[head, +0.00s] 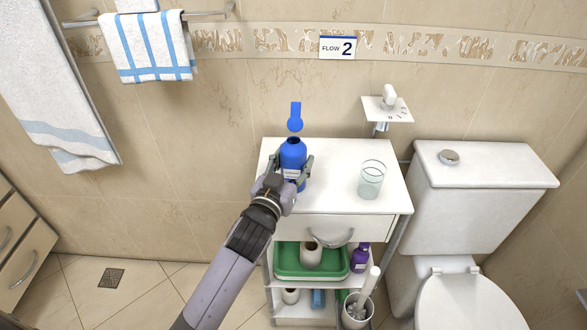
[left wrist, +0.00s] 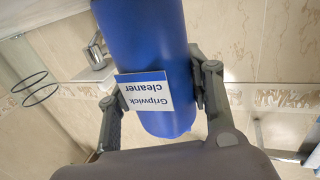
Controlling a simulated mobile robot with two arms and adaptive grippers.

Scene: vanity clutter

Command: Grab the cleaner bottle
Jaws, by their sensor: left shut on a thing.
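The cleaner bottle (head: 293,154) is blue and upright at the left part of the white cabinet top in the head view. A blue cap-like or brush-like piece shows just above it. My left gripper (head: 290,176) comes from the front and is shut on the bottle, a finger on each side. The left gripper's fingers (left wrist: 160,98) also show around it in the wrist view. I cannot tell whether the bottle's base touches the top. My right gripper is not in view.
A clear glass (head: 371,180) stands on the cabinet top (head: 335,205) to the right. Below are a green tray (head: 290,268), a purple bottle (head: 360,258) and a brush pot (head: 357,312). The toilet (head: 470,215) is at right.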

